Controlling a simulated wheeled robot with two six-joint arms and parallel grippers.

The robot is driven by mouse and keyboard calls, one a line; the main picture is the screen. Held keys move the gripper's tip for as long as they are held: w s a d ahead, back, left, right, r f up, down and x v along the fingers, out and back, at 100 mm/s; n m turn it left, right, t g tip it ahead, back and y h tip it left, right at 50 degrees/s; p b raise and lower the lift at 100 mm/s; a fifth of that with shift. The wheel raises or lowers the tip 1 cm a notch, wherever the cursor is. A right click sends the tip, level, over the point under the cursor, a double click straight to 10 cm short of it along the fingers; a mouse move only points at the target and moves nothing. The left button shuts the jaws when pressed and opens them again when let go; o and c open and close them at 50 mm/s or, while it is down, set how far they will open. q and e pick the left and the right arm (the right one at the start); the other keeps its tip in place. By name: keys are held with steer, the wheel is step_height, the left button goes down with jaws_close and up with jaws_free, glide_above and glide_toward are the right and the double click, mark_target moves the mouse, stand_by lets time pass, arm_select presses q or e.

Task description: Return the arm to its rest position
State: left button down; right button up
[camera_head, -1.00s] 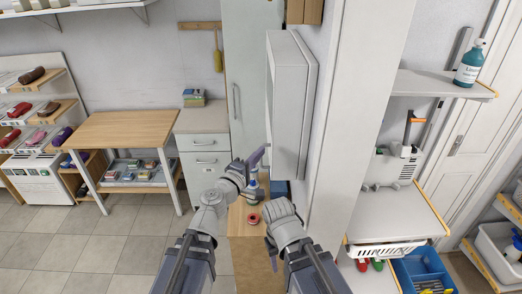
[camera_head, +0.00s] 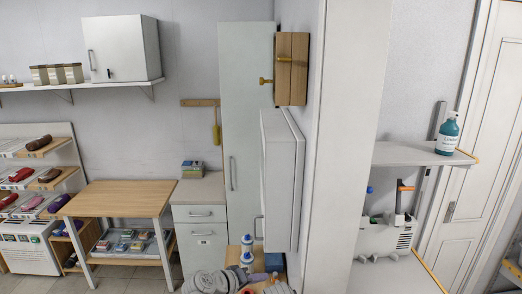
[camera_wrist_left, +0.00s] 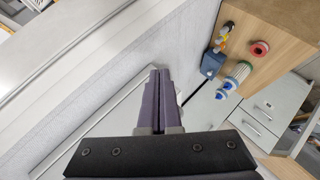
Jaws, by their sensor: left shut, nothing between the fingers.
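My left gripper (camera_wrist_left: 158,100) shows in the left wrist view with its two dark purple fingers pressed together and nothing between them. It points towards a white panel and is apart from the items on the wooden top. In the head view only grey parts of my left arm show at the bottom edge, and its fingers are hard to make out there. A grey part of my right arm is at the bottom edge, but its gripper fingers do not show.
The wooden top (camera_wrist_left: 275,20) holds blue-and-white bottles (camera_head: 247,258), a red ring (camera_wrist_left: 260,48) and a blue box (camera_head: 273,262). A white wall cabinet (camera_head: 280,180) hangs close above it. A wooden table (camera_head: 118,198) stands left; a teal bottle (camera_head: 447,135) stands on a shelf at right.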

arm_select(q)
steer(key=s+a+f+m+g+y, duration=0.2)
steer(key=s+a+f+g+y, duration=0.25)
steer(key=a, duration=0.45)
steer(key=s+a+f+m+g+y, duration=0.1)
steer(key=s+a+f+g+y, duration=0.2)
steer(key=s+a+f+y, duration=0.4)
steer(key=s+d+f+m+h+b, duration=0.1)
steer(key=s+d+f+m+b, duration=0.2)
steer(key=d, duration=0.7)
step_height(320, 180, down, 4)
steer(key=s+g+b, duration=0.1)
steer(key=s+b, duration=0.1)
steer(key=b, duration=0.2)
steer(key=shift+d+m+b, duration=0.2)
steer(key=shift+m+b, duration=0.2)
steer(key=shift+d+h, duration=0.1)
steer(key=shift+h, duration=0.15)
